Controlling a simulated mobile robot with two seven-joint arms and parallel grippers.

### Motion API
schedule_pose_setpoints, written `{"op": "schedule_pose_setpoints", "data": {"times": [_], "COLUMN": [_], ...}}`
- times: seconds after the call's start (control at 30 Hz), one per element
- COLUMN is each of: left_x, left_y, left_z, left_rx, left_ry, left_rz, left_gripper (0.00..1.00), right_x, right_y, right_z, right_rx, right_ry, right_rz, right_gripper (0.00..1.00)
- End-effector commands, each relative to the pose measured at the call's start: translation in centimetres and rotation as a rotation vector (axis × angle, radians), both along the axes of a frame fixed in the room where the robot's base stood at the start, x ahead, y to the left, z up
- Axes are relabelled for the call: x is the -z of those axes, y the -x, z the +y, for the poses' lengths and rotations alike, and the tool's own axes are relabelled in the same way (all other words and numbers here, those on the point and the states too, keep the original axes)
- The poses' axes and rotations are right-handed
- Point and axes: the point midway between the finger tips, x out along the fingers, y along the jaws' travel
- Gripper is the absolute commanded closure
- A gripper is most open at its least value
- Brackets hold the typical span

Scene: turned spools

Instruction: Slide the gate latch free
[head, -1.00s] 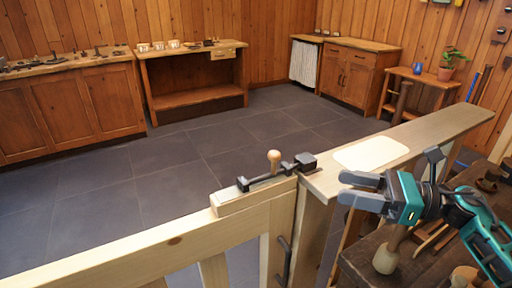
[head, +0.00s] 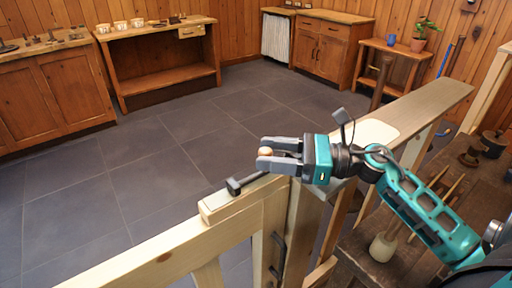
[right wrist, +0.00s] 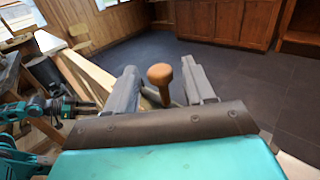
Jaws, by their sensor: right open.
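The gate latch is a dark metal bolt (head: 246,183) on top of the pale wooden gate (head: 184,243), near the post. Its round wooden knob (head: 264,151) stands up between the fingers of my right gripper (head: 263,153). In the right wrist view the knob (right wrist: 160,75) is upright between the two grey fingertips, with a visible gap on each side. The right gripper is open. It hides the post end of the bolt and the catch in the head view.
A wide wooden rail (head: 430,97) with a pale panel (head: 376,132) runs from the post to the right. A dark workbench (head: 400,262) with wooden tools is below my right arm. The grey floor (head: 150,160) beyond the gate is clear.

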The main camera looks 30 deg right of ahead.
Motion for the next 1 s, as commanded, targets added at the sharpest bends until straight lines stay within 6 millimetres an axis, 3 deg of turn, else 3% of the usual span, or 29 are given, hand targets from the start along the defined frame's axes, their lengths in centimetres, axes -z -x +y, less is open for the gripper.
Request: {"op": "schedule_pose_setpoints", "data": {"times": [0.23, 0.6, 1.0], "left_x": [-0.6, -0.5, -0.5], "left_y": [0.0, 0.2, 0.2], "left_z": [0.3, 0.1, -0.1], "left_rx": [-0.004, -0.001, 0.0], "left_ry": [-0.003, -0.002, 0.001], "left_rz": [-0.006, 0.0, 0.002], "left_gripper": [0.57, 0.57, 0.57], "right_x": [-0.1, 0.0, 0.0], "right_y": [-1.9, -2.2, -2.2], "right_z": [2.2, 2.6, 2.6], "right_rx": [0.0, 0.0, 0.0], "right_ry": [-0.002, -0.001, 0.0], "right_rz": [-0.001, 0.001, 0.0], "right_gripper": [0.47, 0.47, 0.84]}}
